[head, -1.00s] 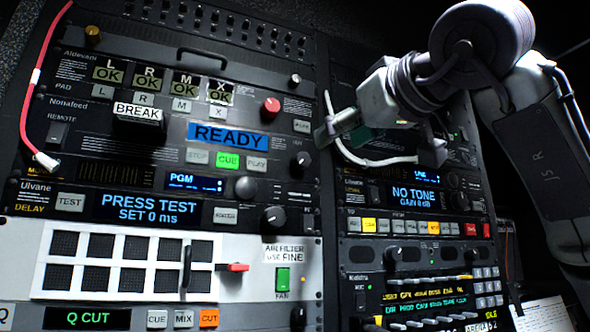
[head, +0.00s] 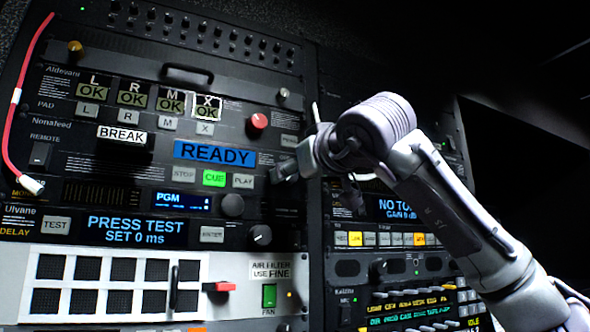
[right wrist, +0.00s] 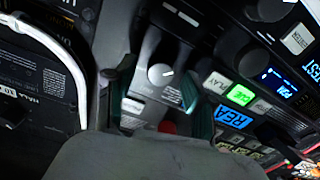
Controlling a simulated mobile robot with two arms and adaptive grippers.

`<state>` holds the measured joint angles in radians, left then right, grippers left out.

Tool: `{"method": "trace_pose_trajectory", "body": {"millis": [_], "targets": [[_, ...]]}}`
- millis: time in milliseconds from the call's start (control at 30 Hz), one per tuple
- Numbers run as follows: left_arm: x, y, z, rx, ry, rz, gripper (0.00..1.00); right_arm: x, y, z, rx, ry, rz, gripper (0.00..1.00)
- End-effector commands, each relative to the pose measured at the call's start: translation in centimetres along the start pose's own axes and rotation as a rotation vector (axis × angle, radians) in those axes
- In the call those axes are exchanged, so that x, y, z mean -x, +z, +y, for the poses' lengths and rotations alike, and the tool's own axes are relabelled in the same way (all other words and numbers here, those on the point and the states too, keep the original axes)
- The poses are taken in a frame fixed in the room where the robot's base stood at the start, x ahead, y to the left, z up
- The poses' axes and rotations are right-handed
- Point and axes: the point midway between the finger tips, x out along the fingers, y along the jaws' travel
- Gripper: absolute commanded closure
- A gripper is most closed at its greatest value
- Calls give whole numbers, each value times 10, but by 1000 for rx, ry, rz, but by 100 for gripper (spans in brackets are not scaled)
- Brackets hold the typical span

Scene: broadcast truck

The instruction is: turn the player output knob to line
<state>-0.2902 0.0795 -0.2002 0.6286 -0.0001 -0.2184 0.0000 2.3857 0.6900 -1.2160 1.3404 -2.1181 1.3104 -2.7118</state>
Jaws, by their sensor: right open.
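My left gripper is not in view.
A red knob (head: 258,121) sits above the player panel's right end. A red cable (head: 16,95) hangs at the far left. A white cable (right wrist: 62,50) loops beside my gripper in the wrist view.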

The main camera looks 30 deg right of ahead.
Motion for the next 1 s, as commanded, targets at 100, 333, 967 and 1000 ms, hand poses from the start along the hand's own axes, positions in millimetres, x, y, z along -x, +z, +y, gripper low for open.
{"method": "trace_pose_trajectory", "body": {"millis": [100, 333, 967, 1000], "targets": [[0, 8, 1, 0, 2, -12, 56, 0, 0, 0, 0, 0, 0, 45], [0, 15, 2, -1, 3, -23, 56, 0, 0, 0, 0, 0, 0, 72], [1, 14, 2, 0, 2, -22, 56, 0, 0, 0, -95, 0, 2, 100], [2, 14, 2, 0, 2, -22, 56, 0, 0, 0, -120, 0, 3, 100]]}}
